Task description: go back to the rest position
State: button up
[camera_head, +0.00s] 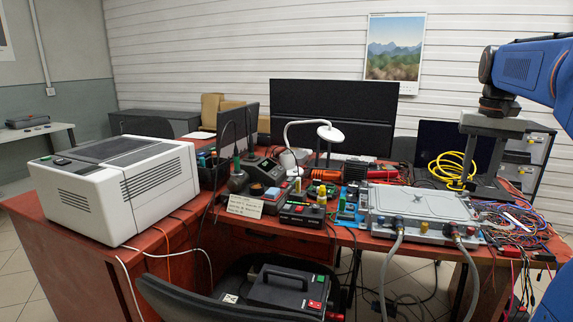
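My blue arm enters at the upper right. My gripper (480,178) hangs below it, pointing down, over the right side of the red desk. Its two dark fingers are apart and I see nothing held between them. The fingertips are hard to make out against the dark things behind. A grey metal box (420,204) lies on the desk to the left of and below the gripper. Two grey hoses, a left one (385,275) and a right one (471,275), hang from its front side, where coloured fittings show. Their lower ends are not clear.
A yellow cable coil (451,168) lies by the gripper, and a tangle of wires (520,228) lies to the right. A white printer-like machine (115,185) stands left. Small tools and devices crowd the middle. A dark monitor (333,110) stands behind. A chair with a black case (290,288) is in front.

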jog(key=s+a+f+n+t, duration=0.1)
jog(key=s+a+f+n, duration=0.1)
jog(key=s+a+f, duration=0.4)
jog(key=s+a+f+n+t, duration=0.15)
jog(key=s+a, duration=0.25)
jog(key=a, duration=0.4)
jog(key=s+a+f+n+t, duration=0.1)
jog(key=s+a+f, duration=0.3)
jog(key=s+f, duration=0.2)
jog(key=s+a+f+n+t, duration=0.1)
jog(key=s+a+f+n, duration=0.1)
jog(key=s+a+f, duration=0.3)
notch_tip(320, 180, down, 4)
jog(key=shift+s+f, duration=0.15)
jog(key=shift+s, duration=0.2)
